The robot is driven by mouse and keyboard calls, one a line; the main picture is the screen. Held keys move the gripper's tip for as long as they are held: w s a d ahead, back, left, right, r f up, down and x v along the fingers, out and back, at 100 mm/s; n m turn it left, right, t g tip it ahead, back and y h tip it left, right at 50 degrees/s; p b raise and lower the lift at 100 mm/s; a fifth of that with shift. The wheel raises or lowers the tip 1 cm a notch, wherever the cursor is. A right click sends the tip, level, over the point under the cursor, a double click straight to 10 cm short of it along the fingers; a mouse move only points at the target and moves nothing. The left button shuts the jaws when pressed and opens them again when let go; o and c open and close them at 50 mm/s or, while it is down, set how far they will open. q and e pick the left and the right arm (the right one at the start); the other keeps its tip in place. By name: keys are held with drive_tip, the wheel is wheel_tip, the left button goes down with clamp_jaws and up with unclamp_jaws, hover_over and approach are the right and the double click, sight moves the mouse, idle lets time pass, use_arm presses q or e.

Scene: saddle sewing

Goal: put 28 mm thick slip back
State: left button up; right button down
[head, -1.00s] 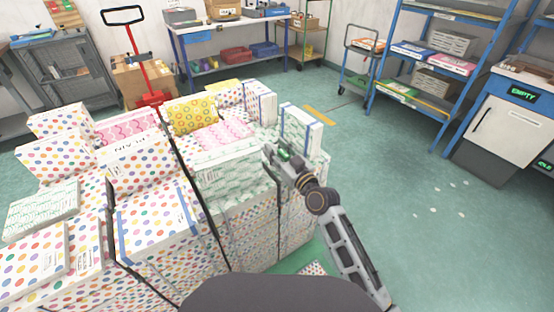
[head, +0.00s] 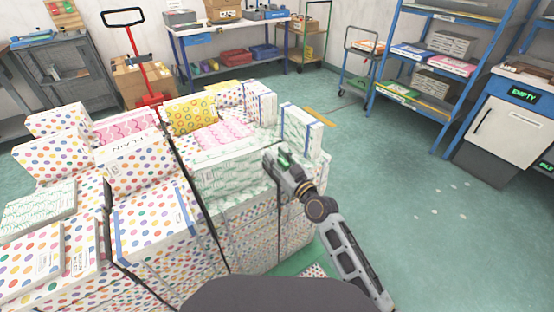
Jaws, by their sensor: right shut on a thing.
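My right gripper (head: 270,158) is at the right end of a white slip with green print (head: 232,168), on top of the strapped stack. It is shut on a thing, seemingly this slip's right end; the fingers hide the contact. The slip lies along the front of the stack's right part. I cannot read any thickness on it. My left gripper is not in view.
Polka-dot packs (head: 150,222) fill the left of the stack, with black straps around it. A yellow patterned pack (head: 193,113) and a blue-banded white pack (head: 301,126) stand behind. A red pallet jack (head: 135,50) is beyond. The green floor (head: 420,215) at right is clear.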

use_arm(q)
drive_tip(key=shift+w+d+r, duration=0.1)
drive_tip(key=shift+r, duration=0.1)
use_arm(e)
drive_tip(key=shift+f, duration=0.1)
drive_tip(key=c, duration=1)
unclamp_jaws()
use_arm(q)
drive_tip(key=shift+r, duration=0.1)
use_arm(e)
drive_tip(key=shift+o, duration=0.2)
drive_tip(key=shift+s+d, duration=0.2)
drive_tip(key=shift+s, duration=0.05)
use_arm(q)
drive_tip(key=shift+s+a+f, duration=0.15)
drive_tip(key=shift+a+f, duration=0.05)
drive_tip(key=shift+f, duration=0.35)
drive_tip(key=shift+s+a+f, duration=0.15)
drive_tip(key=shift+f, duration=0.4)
use_arm(e)
drive_tip(key=v, duration=1.1)
drive_tip(key=shift+s, duration=0.15)
drive_tip(key=shift+d, duration=0.1)
